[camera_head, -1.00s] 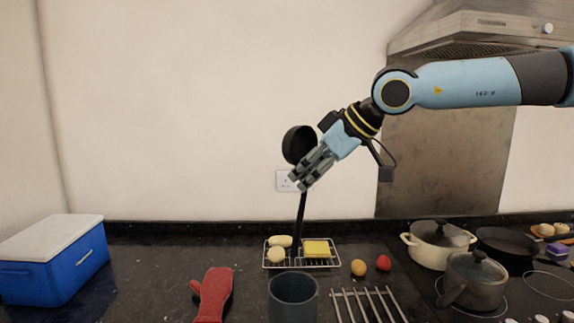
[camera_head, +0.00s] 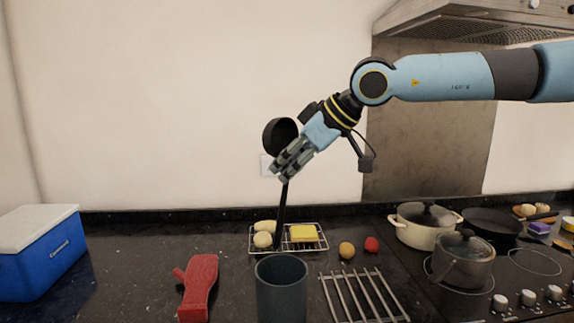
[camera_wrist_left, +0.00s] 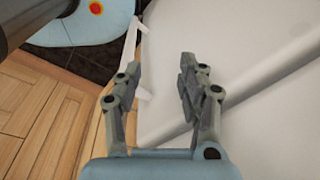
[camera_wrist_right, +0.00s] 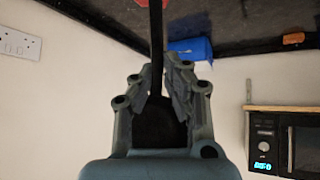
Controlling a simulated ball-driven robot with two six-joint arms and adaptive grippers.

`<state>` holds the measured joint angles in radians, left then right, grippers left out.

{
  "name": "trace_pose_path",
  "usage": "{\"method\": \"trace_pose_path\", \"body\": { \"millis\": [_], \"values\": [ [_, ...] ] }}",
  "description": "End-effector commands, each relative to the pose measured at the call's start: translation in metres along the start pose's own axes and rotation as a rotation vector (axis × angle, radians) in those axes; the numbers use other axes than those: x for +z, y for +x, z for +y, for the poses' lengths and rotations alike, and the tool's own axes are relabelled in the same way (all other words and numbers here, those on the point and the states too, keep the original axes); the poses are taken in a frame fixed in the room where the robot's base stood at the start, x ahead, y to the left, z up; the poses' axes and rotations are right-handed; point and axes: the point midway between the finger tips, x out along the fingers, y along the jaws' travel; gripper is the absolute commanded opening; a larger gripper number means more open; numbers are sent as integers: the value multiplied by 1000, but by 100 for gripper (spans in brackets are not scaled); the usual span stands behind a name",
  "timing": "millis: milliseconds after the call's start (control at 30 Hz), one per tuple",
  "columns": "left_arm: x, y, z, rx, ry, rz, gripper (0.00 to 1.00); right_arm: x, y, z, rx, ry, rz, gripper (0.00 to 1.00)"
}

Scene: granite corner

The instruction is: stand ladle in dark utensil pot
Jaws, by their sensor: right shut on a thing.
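The black ladle (camera_head: 281,212) is held nearly upright, bowl up and handle pointing down. My right gripper (camera_head: 283,172) is shut on it just below the bowl. In the right wrist view the ladle (camera_wrist_right: 156,45) runs between the fingers of my right gripper (camera_wrist_right: 160,80). The dark grey utensil pot (camera_head: 281,290) stands open on the counter at the front middle. The handle's lower end shows above and behind the pot's rim, in front of the wire rack; I see no contact with the pot. My left gripper (camera_wrist_left: 160,75) is open and empty in the left wrist view.
A wire rack (camera_head: 289,249) with a yellow sponge is behind the pot. A red oven mitt (camera_head: 199,287) lies left and a metal trivet (camera_head: 362,297) right. A blue cool box (camera_head: 42,258) stands far left; lidded pots (camera_head: 424,226) are at right.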

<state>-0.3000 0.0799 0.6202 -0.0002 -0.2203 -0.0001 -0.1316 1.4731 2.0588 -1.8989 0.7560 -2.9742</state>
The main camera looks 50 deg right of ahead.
Motion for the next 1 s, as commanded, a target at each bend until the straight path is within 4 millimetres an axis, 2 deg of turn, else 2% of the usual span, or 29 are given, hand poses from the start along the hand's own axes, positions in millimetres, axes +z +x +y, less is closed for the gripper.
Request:
{"method": "trace_pose_path", "body": {
  "millis": [33, 1000],
  "values": [
    [1, 7, 1, 0, 0, 0, 40, 5, 6, -1, 0, 1, 1, 0],
    [10, 89, 7, 1, 0, -2, 40, 64, 67, -6, 1, -2, 0, 0]
  ]
}}
